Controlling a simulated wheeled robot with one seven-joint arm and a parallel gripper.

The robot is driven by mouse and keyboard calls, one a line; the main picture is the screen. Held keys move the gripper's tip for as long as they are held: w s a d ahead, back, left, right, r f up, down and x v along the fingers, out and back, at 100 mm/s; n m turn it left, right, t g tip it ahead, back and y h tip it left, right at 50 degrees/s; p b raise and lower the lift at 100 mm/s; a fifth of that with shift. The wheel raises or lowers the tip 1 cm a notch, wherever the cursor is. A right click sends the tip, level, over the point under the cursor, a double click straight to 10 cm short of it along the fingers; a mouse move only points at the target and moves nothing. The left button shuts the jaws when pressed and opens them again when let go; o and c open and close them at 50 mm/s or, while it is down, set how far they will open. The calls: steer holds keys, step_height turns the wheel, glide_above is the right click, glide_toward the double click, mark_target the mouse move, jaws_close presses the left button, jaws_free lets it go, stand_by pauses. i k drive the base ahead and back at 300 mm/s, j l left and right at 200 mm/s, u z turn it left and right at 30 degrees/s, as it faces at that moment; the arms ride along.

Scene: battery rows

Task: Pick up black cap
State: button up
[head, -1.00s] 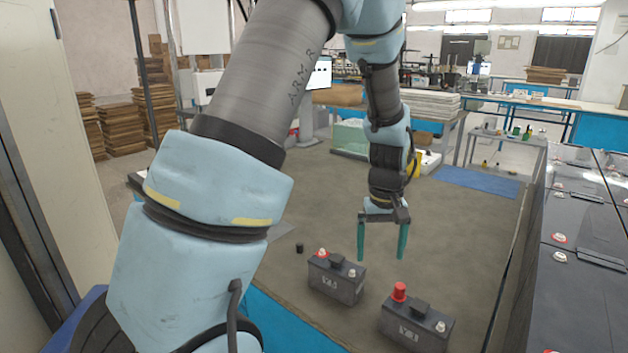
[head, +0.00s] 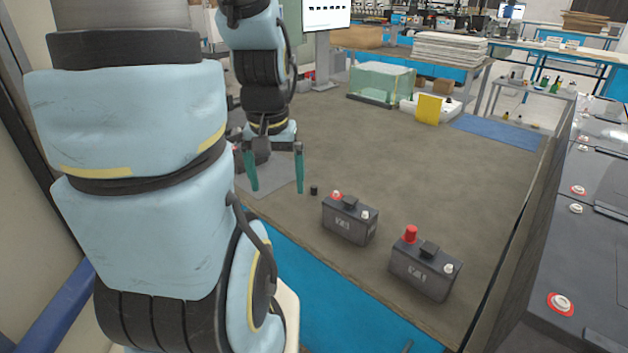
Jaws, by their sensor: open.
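The black cap (head: 314,190) is a small dark cylinder standing on the grey-brown table surface (head: 420,180), just left of the nearer-left battery. My gripper (head: 277,189) points down with its two green fingers spread and nothing between them. In the picture it is a little left of the cap, with the right fingertip close to it. I cannot tell the gripper's exact height above the table. The cap is fully visible.
A dark battery (head: 350,222) with a red terminal stands right of the cap. A second battery (head: 425,268) with a tall red cap (head: 411,234) stands nearer. The table's middle is clear.

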mark_target(313, 187)
steer(key=i+j, duration=0.2)
steer(key=j, duration=0.15)
steer(key=i+j, duration=0.2)
steer(key=j, duration=0.2)
steer(key=i+j, duration=0.2)
steer(key=j, duration=0.15)
steer(key=i+j, duration=0.2)
steer(key=j, duration=0.15)
